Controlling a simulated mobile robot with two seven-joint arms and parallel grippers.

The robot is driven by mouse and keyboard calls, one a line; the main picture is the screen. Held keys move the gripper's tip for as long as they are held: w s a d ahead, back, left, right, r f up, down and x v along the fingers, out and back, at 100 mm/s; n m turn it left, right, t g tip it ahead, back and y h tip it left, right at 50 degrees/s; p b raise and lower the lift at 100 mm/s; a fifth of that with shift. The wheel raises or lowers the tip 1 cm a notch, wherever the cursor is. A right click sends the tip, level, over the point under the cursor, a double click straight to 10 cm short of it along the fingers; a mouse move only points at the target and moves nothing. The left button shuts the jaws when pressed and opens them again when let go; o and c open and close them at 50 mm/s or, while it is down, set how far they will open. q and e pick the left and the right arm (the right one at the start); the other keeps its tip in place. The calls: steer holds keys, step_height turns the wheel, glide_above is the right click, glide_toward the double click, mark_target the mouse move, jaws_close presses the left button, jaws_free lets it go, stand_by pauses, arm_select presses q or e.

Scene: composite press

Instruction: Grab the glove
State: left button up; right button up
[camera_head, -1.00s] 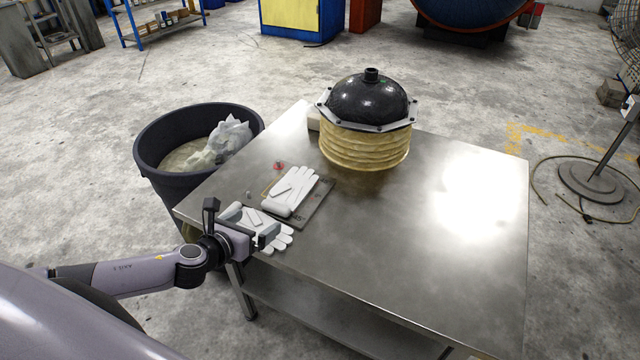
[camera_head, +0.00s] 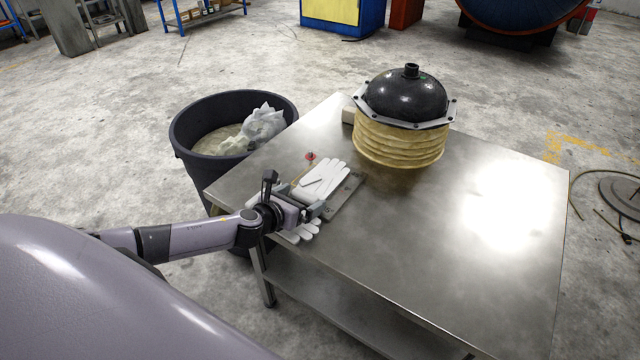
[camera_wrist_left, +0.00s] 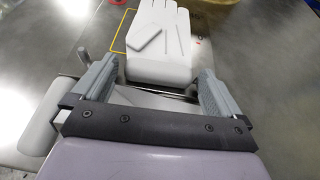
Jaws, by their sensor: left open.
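A white glove (camera_head: 326,178) lies on a flat board (camera_head: 347,194) on the metal table, fingers pointing away. It also shows in the left wrist view (camera_wrist_left: 160,52), straight ahead of my left gripper (camera_wrist_left: 154,78). My left gripper (camera_head: 306,199) is open and low over the table at the glove's cuff. The cuff lies at the opening between the fingertips; I cannot tell whether they touch it. My right gripper is not in view.
A black dome on a ribbed yellowish body (camera_head: 400,138) stands at the table's back. A dark bin (camera_head: 187,140) with crumpled pale material stands left of the table (camera_head: 440,260). A small red item (camera_head: 310,156) lies behind the glove. The table's right side is clear.

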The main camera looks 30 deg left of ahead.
arm_select(q)
steer(key=c, duration=0.9)
steer(key=shift+o, duration=0.2)
steer(key=shift+r, duration=0.1)
